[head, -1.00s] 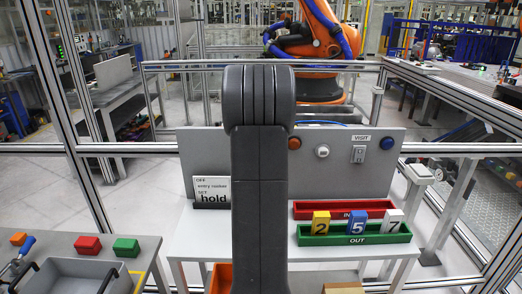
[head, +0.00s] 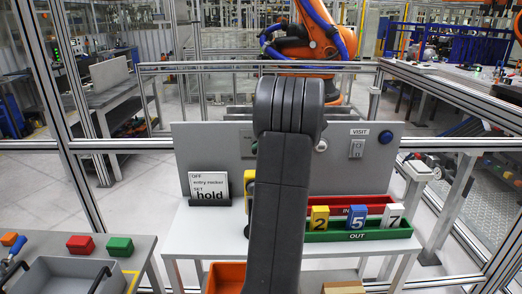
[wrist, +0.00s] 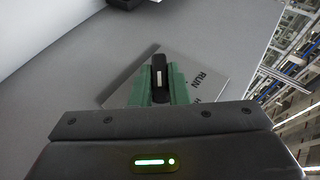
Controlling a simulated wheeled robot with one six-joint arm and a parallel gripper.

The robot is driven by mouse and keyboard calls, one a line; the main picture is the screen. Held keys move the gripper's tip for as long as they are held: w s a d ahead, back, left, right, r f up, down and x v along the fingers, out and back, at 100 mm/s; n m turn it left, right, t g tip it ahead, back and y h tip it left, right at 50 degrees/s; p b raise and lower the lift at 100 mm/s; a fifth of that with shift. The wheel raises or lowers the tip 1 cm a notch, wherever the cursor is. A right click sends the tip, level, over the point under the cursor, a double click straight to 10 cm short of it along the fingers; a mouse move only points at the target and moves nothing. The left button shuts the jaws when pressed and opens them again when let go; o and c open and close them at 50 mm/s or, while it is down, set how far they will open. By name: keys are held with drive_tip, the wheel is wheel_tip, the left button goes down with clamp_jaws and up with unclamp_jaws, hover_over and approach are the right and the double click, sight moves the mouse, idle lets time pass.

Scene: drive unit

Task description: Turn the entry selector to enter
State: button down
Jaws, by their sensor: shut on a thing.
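In the wrist view, my gripper (wrist: 160,88) has its two green fingers closed on the sides of a black selector knob (wrist: 159,66) with a white mark. The knob sits on a grey label plate (wrist: 205,72) where "RUN" and the start of another word beginning with H are readable. The rest of the lettering is hidden by the fingers and wrist.
A card (head: 208,186) reading "OFF", "SET" and "hold" stands left on the table. Right are a red tray (head: 375,200), a green OUT tray (head: 358,236) with numbered blocks, and a blue button (head: 385,137). A yellow object (head: 249,190) is partly hidden behind my arm.

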idle(0.4)
drive_tip(key=c, duration=1.4)
unclamp_jaws()
drive_tip(key=b+v, duration=0.2)
drive_tip(key=v, duration=1.1)
drive_tip(key=shift+s+d+r, duration=0.2)
drive_tip(key=shift+d, duration=0.05)
drive_tip(key=p+x, duration=0.2)
drive_tip(key=x, duration=1.2)
